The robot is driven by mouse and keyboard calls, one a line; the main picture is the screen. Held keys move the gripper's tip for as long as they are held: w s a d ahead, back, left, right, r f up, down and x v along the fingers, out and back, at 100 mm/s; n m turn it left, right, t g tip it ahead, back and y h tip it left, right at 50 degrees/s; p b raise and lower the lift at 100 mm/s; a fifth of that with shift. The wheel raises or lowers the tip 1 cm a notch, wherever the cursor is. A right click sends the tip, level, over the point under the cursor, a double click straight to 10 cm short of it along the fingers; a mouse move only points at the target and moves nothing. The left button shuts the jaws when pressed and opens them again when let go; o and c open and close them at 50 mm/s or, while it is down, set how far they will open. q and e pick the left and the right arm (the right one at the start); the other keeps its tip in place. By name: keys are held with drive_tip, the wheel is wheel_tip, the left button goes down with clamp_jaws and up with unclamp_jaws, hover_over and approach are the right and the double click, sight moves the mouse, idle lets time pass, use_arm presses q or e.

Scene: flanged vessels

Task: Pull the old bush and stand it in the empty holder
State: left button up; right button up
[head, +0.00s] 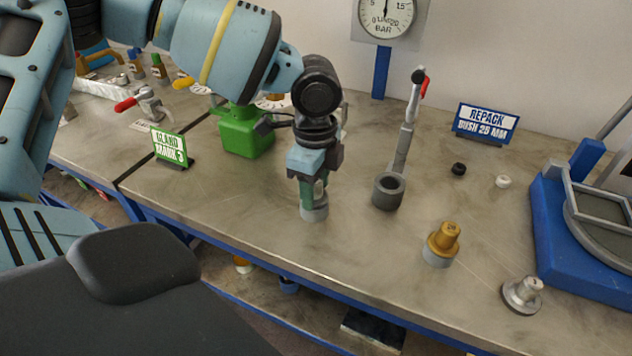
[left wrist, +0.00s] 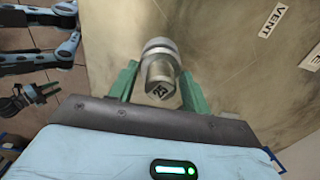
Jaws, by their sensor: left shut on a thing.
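My left gripper (head: 313,190) points down over the bench and is shut on a grey metal bush. In the left wrist view the bush (left wrist: 162,85), with a dark mark on its end face, sits between the green fingers (left wrist: 160,88). Its far end is at a light grey round holder (left wrist: 157,46), which also shows under the gripper in the head view (head: 315,211). I cannot tell how deep the bush sits in it. A brass bush (head: 445,238) stands in another grey holder (head: 437,258) to the right. My right gripper is not in view.
A silver flanged part (head: 522,294) lies near the front edge. A green block (head: 245,133), a REPACK sign (head: 485,124) and a blue stand (head: 575,225) are around.

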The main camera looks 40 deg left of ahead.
use_arm(q)
drive_tip(key=shift+f, duration=0.45)
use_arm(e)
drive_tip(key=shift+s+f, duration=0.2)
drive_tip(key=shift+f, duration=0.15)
use_arm(q)
drive_tip(key=o, duration=1.4)
drive_tip(key=shift+c, duration=0.2)
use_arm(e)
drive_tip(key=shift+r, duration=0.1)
use_arm(q)
drive_tip(key=shift+r, duration=0.25)
wheel_tip(320, 180, up, 7)
drive_tip(key=shift+r, duration=0.2)
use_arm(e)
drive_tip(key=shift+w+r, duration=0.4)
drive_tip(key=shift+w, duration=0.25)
use_arm(q)
drive_tip(key=shift+s, duration=0.1)
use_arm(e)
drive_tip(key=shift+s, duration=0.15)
